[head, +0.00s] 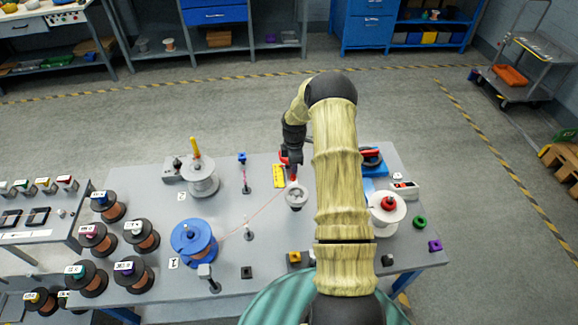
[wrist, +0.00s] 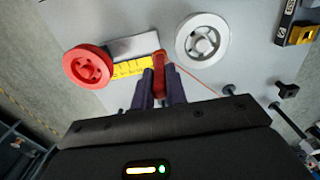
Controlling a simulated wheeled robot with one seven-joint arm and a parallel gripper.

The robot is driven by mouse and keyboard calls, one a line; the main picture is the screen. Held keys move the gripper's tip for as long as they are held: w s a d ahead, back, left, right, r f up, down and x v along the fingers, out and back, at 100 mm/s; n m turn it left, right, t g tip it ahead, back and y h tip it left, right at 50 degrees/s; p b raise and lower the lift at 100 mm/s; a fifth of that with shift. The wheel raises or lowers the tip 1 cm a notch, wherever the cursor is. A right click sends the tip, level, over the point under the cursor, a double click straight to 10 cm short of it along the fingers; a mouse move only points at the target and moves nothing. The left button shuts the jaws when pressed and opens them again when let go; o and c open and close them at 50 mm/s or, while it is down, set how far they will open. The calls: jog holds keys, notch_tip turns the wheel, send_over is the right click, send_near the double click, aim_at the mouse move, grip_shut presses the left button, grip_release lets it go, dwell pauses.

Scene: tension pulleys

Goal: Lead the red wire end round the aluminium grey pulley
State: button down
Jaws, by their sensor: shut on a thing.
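My gripper (wrist: 159,88) is shut on the red wire end (wrist: 159,61), a red piece upright between the fingers in the wrist view. The thin red wire (wrist: 205,84) runs from it to the right, past the near side of the grey pulley (wrist: 202,38); I cannot tell whether it touches the pulley. In the head view the grey pulley (head: 296,196) stands just in front of my gripper (head: 292,174). The wire (head: 262,208) leads back left towards the blue spool (head: 194,243).
A red pulley (wrist: 88,66) stands left of my gripper in the wrist view, beside a yellow marked strip (wrist: 132,68). In the head view a post with a blue top (head: 242,159) stands to the left. A white spool (head: 386,209) stands right of my arm. Open table lies left of the grey pulley.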

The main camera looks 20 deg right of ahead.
jog(key=shift+d, duration=0.4)
jog(key=shift+s+d, duration=0.45)
jog(key=shift+d, duration=0.15)
jog(key=shift+s+d, duration=0.4)
jog(key=shift+d, duration=0.2)
jog(key=shift+s, duration=0.1)
jog(key=shift+s+d+p, duration=0.25)
jog(key=shift+s+d, duration=0.15)
jog(key=shift+s, duration=0.2)
jog(key=shift+s+d+p, duration=0.2)
jog(key=shift+s+d, duration=0.15)
jog(key=shift+s, duration=0.2)
